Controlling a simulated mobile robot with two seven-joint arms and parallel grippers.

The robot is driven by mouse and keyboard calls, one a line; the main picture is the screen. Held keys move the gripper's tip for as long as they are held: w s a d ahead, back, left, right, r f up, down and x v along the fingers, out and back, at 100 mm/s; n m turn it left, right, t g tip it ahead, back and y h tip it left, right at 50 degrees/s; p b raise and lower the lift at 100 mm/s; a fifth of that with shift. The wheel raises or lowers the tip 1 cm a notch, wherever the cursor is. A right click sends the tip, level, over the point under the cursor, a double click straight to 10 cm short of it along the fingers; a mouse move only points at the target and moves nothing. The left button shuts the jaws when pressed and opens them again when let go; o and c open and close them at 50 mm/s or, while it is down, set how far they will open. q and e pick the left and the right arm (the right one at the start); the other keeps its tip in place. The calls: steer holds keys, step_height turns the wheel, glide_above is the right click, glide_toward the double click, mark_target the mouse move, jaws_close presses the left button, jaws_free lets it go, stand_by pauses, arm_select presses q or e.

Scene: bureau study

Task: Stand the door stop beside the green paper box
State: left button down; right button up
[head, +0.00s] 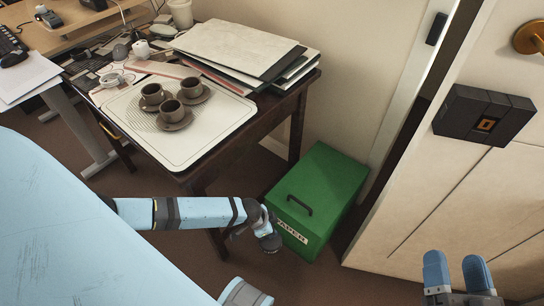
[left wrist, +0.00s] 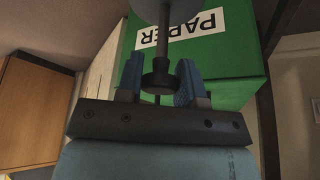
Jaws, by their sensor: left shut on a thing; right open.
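The green paper box (head: 328,187) stands on the floor beside the desk, with a black handle on its lid and a PAPER label on its front. It also shows upside down in the left wrist view (left wrist: 232,50). My left gripper (left wrist: 159,82) is shut on the dark grey door stop (left wrist: 158,62), which has a slim stem, a small knob and a wide round end. In the head view my left gripper (head: 263,232) is close to the box's front left side; the door stop is hard to make out there. My right gripper (head: 458,274) is open and empty at lower right.
The desk (head: 238,149) carries a white tray (head: 189,148) with several brown cups, plus stacked folders (head: 240,48). A pale door (head: 440,185) with a dark lock box (head: 484,115) stands right of the box. Brown floor (head: 330,278) is clear in front of the box.

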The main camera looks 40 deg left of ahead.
mark_target(270, 240)
arm_select(q)
step_height(270, 240, down, 10)
steer(key=b, duration=0.5)
steer(key=shift+f, duration=0.15)
step_height(270, 240, down, 3)
steer(key=shift+r+b, duration=0.15)
steer(key=shift+b, duration=0.45)
steer(key=shift+f+b, duration=0.3)
steer(key=shift+f, duration=0.3)
step_height(270, 240, down, 4)
steer(key=b, duration=0.2)
steer(key=shift+f+b, duration=0.15)
steer(key=shift+b, duration=0.2)
steer(key=c, duration=0.8)
jaws_free()
steer(key=shift+o, duration=0.2)
arm_select(e)
step_height(270, 240, down, 7)
steer(key=w+d+n+g, duration=0.1)
steer(key=w+n, duration=0.1)
steer(key=n, duration=0.2)
steer(key=shift+w+r, duration=0.15)
steer(key=shift+w, duration=0.05)
steer(key=shift+r, duration=0.1)
